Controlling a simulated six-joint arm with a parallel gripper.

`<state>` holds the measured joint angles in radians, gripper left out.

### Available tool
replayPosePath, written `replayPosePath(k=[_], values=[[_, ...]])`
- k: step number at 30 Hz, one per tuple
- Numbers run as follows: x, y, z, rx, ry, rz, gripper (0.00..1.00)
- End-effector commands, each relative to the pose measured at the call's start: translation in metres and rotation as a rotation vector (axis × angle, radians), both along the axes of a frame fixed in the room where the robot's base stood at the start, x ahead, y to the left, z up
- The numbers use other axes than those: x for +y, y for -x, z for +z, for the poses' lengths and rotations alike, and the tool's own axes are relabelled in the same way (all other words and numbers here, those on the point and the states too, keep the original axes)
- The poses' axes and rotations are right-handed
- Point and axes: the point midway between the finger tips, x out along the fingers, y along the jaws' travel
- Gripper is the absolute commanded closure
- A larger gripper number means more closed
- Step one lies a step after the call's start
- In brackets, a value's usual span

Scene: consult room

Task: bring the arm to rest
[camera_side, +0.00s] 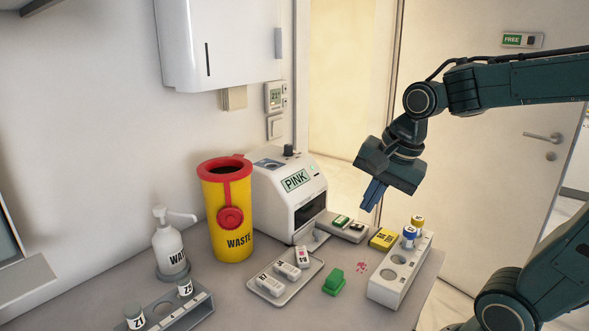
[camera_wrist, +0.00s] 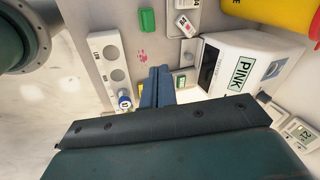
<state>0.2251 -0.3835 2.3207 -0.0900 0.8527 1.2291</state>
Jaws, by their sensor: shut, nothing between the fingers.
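My gripper (camera_side: 372,196) hangs in the air above the right part of the table, pointing down. Its blue fingers are closed together with nothing between them. In the wrist view the fingers (camera_wrist: 158,84) also show together, over the table. Below and beside my gripper stand a white rack (camera_side: 385,285) with a blue-capped and a yellow-capped tube, and a yellow box (camera_side: 383,239). My gripper is apart from all of them.
A white device reading PINK (camera_side: 290,195) and a yellow WASTE bin (camera_side: 228,220) stand behind. A tray (camera_side: 268,297) of cassettes, a green block (camera_side: 334,282), a pink spot (camera_side: 362,267), a WASH-like pump bottle (camera_side: 170,247) and a grey rack (camera_side: 180,315) lie forward. Open air surrounds my gripper.

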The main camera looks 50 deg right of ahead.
Motion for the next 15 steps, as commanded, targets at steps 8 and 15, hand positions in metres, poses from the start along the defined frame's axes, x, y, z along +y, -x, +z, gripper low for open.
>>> replayPosePath(k=[8, 15], values=[[0.018, 0.026, 0.007, -0.037, 0.161, 0.407, 1.0], [0.029, 0.048, 0.009, -0.065, 0.309, 0.75, 1.0]])
